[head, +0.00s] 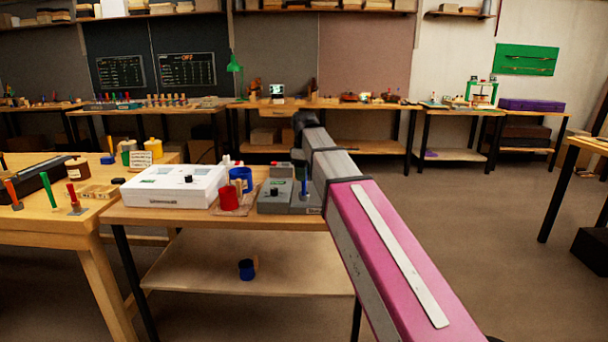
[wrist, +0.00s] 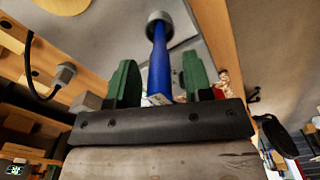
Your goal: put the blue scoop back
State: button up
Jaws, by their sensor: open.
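A blue-handled tool with a round grey end, which I take to be the blue scoop (wrist: 159,62), shows in the wrist view. Its handle runs between the two green fingers of my gripper (wrist: 160,75). The fingers are open, with a gap on each side of the handle. The handle's lower end is hidden behind the gripper's dark front bar. In the head view a slim blue upright thing (head: 304,184), likely the same scoop, stands at the grey box. My arm hides most of the gripper there.
The grey box (head: 274,196) is at the bench's right end. A red cup (head: 229,199), a blue cup (head: 241,176) and a white device (head: 172,187) stand to its left. A small blue container (head: 246,271) sits on the lower shelf (head: 190,265). Open floor (head: 480,230) lies to the right.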

notch_tip(320, 180, up, 12)
jog(key=shift+f, duration=0.1)
dwell(0.4)
dwell(1.4)
